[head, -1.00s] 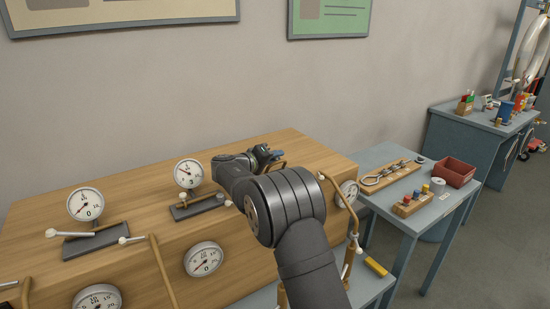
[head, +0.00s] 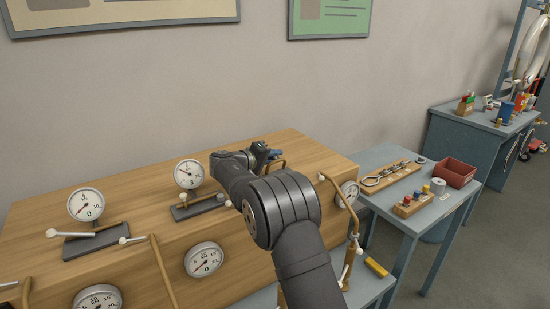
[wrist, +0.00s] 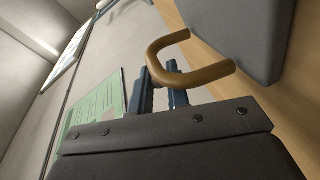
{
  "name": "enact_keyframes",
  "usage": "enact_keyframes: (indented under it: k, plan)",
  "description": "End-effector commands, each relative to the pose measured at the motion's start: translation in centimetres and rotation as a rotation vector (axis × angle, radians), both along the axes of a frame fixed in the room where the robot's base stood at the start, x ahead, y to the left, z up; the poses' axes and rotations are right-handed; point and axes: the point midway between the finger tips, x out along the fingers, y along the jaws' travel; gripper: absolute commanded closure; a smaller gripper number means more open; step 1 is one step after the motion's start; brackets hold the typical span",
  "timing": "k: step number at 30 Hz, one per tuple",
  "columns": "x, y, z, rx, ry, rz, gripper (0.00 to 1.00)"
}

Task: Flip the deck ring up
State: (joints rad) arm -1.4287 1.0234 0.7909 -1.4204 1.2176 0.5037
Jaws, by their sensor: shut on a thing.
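The deck ring is a bronze-brown U-shaped loop (wrist: 200,77). In the wrist view it crosses the tips of my gripper (wrist: 162,83), whose two blue-grey fingers are close together around one part of it. In the head view the ring (head: 278,164) shows as a small brown curve at the back of the wooden bench. My gripper (head: 271,155) is beside it there, mostly hidden behind my own wrist. The ring's mounting is not clearly visible.
The wooden bench top (head: 120,190) carries round gauges, one of them white (head: 188,173), and levers on dark plates. A dark grey slab (wrist: 235,35) lies close to the ring in the wrist view. A blue-grey side table (head: 372,157) holds tools and a red bin (head: 455,173).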

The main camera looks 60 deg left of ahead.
Motion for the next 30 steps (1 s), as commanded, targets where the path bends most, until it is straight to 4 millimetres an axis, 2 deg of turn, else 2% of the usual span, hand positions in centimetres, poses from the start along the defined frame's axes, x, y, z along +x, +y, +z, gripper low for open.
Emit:
enact_keyframes:
  k: [15, 30]
  plan:
    - [-0.1, 1.7, -0.8, -0.327, 0.002, 0.001, 1.00]
    - [-0.1, 2.0, -0.9, -0.398, 0.001, 0.001, 1.00]
